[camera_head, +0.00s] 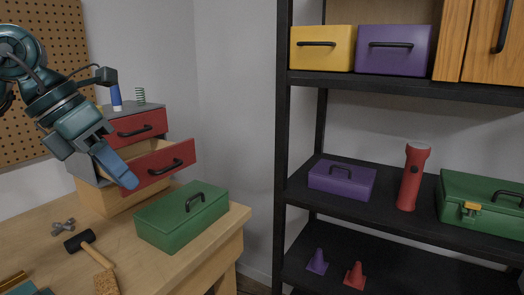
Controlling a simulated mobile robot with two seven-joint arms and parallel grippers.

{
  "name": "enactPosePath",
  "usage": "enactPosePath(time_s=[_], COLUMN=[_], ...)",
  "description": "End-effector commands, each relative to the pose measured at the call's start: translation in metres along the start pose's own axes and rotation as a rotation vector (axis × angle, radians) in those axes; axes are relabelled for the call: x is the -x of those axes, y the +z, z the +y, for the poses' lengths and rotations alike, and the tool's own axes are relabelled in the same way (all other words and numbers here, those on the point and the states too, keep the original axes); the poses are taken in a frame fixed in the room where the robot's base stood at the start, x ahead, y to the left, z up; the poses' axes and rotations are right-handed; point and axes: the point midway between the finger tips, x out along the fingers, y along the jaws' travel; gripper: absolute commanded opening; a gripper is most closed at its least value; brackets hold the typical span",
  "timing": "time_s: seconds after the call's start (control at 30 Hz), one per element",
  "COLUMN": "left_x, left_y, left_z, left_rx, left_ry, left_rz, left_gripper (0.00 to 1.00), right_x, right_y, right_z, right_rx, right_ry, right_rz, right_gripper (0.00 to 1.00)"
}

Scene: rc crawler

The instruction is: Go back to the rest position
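My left gripper (118,168) hangs in from the upper left with its blue fingers pointing down and right. It is in front of the grey and red drawer unit (145,113), close to the pulled-out red drawer (172,168) in this view. Its fingers overlap from this angle, so I cannot tell whether they are open or shut. I see nothing clearly held in them. I cannot tell whether the gripper touches the drawer. My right gripper is not in view.
A green toolbox (180,222) stands on the wooden workbench (135,262) by its right edge. A mallet (88,244) lies on the left. The dark shelf rack (400,85) at right holds several boxes, a red flashlight (412,178) and two cones. A pegboard (48,35) hangs behind my arm.

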Motion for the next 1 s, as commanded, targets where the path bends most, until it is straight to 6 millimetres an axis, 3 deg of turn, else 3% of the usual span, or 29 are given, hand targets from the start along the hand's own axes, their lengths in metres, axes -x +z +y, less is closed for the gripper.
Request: enactPosePath(time_s=[0.1,0.3,0.4,0.53,0.67,0.8,0.93,1.0], left_x=[-0.040,-0.096,-0.111,-0.121,-0.130,-0.151,-0.184,-0.211], left_y=[0.011,0.027,0.035,0.046,0.053,0.049,0.028,0.005], left_z=[-0.029,-0.094,-0.123,-0.141,-0.134,-0.106,-0.073,-0.053], left_rx=[-0.021,0.045,0.157,0.381,0.687,1.059,1.453,1.707], left_ry=[-0.198,-0.648,-0.899,-1.189,-1.420,-1.572,-1.631,-1.624], left_rz=[-0.025,-0.132,-0.212,-0.333,-0.462,-0.585,-0.682,-0.730], left_gripper=[0.24,0.24,0.24,0.24,0.24,0.24,0.24,0.24], right_x=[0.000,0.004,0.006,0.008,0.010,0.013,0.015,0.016], right_y=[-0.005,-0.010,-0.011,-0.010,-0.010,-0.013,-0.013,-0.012], right_z=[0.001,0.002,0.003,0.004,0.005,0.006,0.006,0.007], right_rx=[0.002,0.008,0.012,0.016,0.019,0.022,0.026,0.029], right_ry=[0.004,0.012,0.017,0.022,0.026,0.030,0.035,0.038], right_rz=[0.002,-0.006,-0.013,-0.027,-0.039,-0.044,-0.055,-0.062], right_gripper=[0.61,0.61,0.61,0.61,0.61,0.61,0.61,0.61])
